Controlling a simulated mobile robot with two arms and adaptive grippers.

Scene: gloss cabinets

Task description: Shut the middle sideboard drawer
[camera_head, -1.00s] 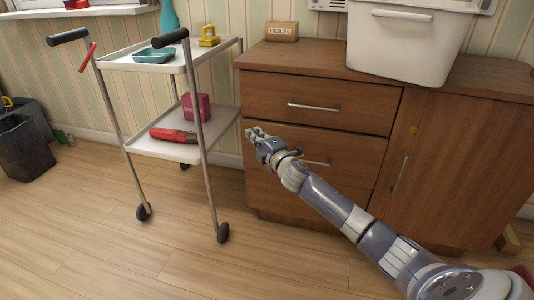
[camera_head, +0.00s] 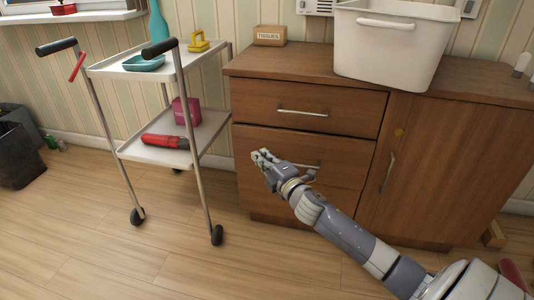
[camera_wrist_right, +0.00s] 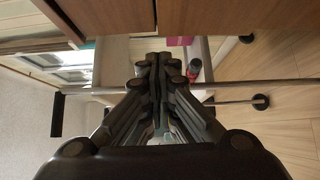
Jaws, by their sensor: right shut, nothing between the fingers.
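The brown wooden sideboard (camera_head: 470,95) stands at the right in the head view. Its top drawer (camera_head: 345,106) has a bar handle and looks flush. Below it is another drawer front (camera_head: 345,150), with its handle (camera_head: 305,165) partly behind my right arm. I see no clear gap showing it open, and its lower part is largely covered by the arm. My right gripper (camera_head: 262,156) is shut and empty in front of this lower front, near its left side. In the wrist view the shut fingers (camera_wrist_right: 154,62) point toward brown panels (camera_wrist_right: 115,18) at the top. My left gripper is not in view.
A white two-shelf trolley (camera_head: 128,152) on wheels stands close left of the sideboard. A white bin (camera_head: 390,50) and a tissue box (camera_head: 270,36) are on the sideboard top. A cupboard door (camera_head: 425,165) is at the right. The floor in front is clear.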

